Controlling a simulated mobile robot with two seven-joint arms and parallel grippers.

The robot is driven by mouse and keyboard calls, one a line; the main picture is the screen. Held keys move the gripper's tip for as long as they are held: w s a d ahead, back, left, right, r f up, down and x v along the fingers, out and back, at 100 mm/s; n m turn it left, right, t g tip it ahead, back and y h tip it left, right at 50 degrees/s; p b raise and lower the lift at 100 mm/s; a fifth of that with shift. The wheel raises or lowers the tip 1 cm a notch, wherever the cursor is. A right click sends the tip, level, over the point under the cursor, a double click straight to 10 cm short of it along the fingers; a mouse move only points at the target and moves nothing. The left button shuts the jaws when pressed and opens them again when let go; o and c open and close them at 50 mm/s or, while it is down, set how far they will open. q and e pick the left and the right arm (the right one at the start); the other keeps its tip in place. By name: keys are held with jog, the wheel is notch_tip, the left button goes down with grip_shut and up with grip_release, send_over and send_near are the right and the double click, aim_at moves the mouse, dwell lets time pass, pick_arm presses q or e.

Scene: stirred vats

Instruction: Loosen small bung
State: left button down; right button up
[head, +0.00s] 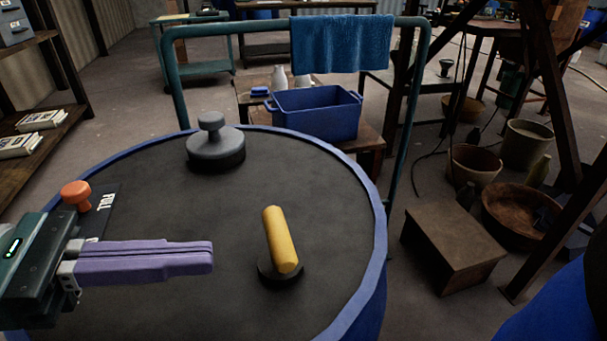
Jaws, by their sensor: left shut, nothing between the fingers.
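A small dark round bung (267,275) with a yellow bar handle (279,238) sits in the black lid (300,180) of a blue-rimmed vat. The handle leans slightly, its far end to the left. A larger grey bung (215,147) with a round knob sits near the lid's far edge. My left gripper (211,256) reaches in from the left over the lid. Its purple fingers are shut together and empty, with tips pointing right, left of the small bung and apart from it. My right gripper is out of view.
An orange knob (76,194) and a black "FULL" label (100,205) are partly behind my left gripper. A green rail (176,90) with a blue towel (341,44) stands behind the vat. A wooden step (455,240) is on the floor at right.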

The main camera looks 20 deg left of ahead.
aim_at(271, 252)
pick_arm(q)
jog(key=shift+x, duration=2.35)
jog(key=shift+d, duration=0.1)
